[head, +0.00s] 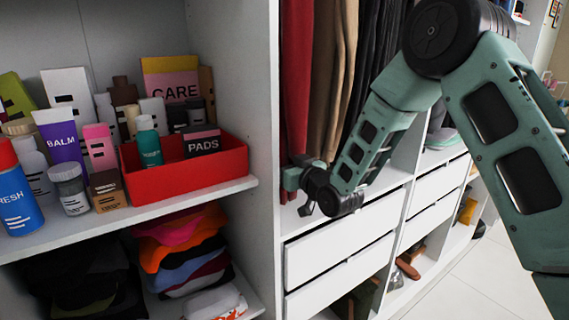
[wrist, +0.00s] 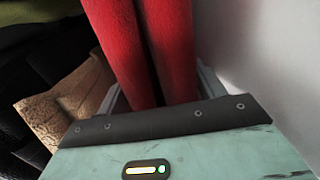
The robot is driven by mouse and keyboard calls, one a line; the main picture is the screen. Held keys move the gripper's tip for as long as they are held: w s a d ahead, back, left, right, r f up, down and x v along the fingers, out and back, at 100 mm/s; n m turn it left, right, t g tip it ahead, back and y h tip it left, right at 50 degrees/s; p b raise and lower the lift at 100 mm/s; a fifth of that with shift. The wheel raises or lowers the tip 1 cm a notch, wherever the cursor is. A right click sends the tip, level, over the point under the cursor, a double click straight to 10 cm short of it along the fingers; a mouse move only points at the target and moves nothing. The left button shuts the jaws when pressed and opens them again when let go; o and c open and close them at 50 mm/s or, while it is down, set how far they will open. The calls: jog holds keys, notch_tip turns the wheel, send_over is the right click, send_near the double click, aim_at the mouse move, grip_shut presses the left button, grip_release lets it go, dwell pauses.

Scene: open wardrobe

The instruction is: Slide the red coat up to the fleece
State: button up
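The red coat (head: 296,80) hangs at the far left of the hanging section, against the white divider. It also fills the middle of the wrist view (wrist: 150,50), as red folds between the two fingers. My gripper (head: 303,190) is low at the coat's bottom end; in the wrist view its fingers (wrist: 160,92) stand wide apart, one on each side of the red cloth. The fingertips are partly hidden by the cloth. A tan-brown garment (head: 332,70) hangs just right of the coat. It may be the fleece; I cannot tell for certain.
Dark garments (head: 378,50) hang further right. The white divider panel (head: 258,100) stands close left of my gripper. White drawers (head: 340,245) lie below. A shelf at left holds a red box (head: 190,172) and several bottles.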

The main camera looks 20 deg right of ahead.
jog(key=shift+c, duration=0.5)
jog(key=shift+w+d+b, duration=0.2)
jog(key=shift+d, duration=0.45)
jog(key=shift+w+d+b, duration=0.15)
jog(key=shift+w+d, duration=0.05)
jog(key=shift+d, duration=0.6)
jog(key=shift+w+d, duration=0.25)
jog(key=shift+d, duration=0.2)
jog(key=o, duration=1.8)
jog(key=shift+s, duration=0.1)
jog(key=b+v, duration=0.9)
jog(key=v, duration=0.5)
jog(key=shift+s+f, duration=0.25)
